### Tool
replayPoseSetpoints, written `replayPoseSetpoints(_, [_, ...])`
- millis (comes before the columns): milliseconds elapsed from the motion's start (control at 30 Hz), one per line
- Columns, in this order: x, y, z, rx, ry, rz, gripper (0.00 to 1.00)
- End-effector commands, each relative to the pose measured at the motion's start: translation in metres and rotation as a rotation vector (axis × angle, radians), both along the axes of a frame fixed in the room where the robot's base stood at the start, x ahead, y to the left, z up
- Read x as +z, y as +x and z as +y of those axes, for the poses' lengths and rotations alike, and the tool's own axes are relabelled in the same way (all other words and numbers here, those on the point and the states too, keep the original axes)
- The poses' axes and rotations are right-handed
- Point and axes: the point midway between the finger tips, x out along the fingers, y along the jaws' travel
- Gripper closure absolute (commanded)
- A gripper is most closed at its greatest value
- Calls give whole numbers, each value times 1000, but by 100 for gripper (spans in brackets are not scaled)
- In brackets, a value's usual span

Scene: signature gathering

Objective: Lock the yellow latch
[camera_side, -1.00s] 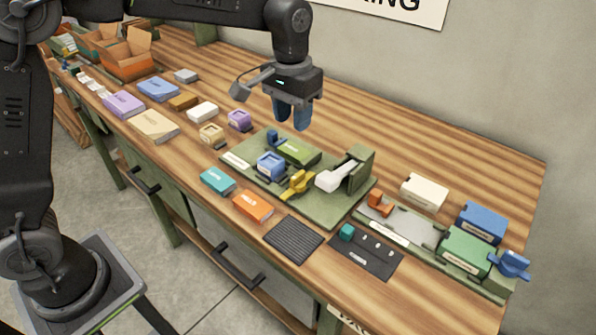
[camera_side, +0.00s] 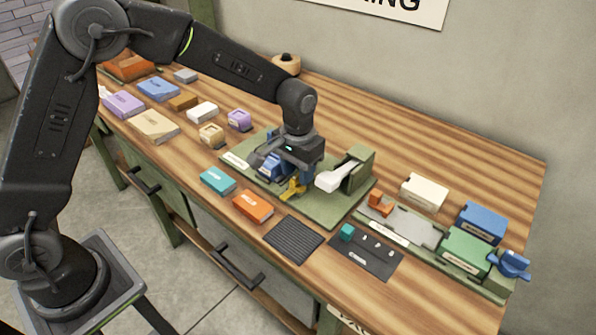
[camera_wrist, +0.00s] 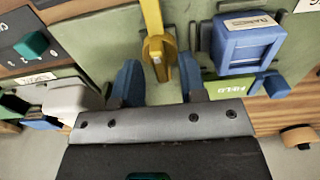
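The yellow latch (camera_side: 293,188) stands on the green fixture board (camera_side: 318,213), between a blue block (camera_side: 268,166) and a white lever (camera_side: 338,178). In the wrist view the yellow latch (camera_wrist: 158,46) lies between the tips of my gripper (camera_wrist: 158,80), with its long handle reaching toward the top edge. The two blue fingers are spread, with a gap to the latch on each side. In the side view my gripper (camera_side: 293,176) is low over the board, and its wrist hides much of the fingers and the green block behind.
The blue block (camera_wrist: 246,40) is close beside one finger in the wrist view. The white lever (camera_wrist: 72,97) is on the other side. Teal (camera_side: 217,181) and orange (camera_side: 253,206) boxes lie in front of the board. A dark ribbed mat (camera_side: 293,239) lies nearby.

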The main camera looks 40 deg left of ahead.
Motion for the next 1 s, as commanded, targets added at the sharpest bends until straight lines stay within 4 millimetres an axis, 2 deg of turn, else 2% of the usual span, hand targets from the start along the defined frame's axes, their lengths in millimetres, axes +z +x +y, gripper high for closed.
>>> replayPoseSetpoints(100, [-6,0,0,0,0,1,62])
replayPoseSetpoints(367, [-7,0,0,0,0,0,62])
replayPoseSetpoints(767, [-6,0,0,0,0,0,99])
replayPoseSetpoints(1000, [-6,0,0,-3,0,0,100])
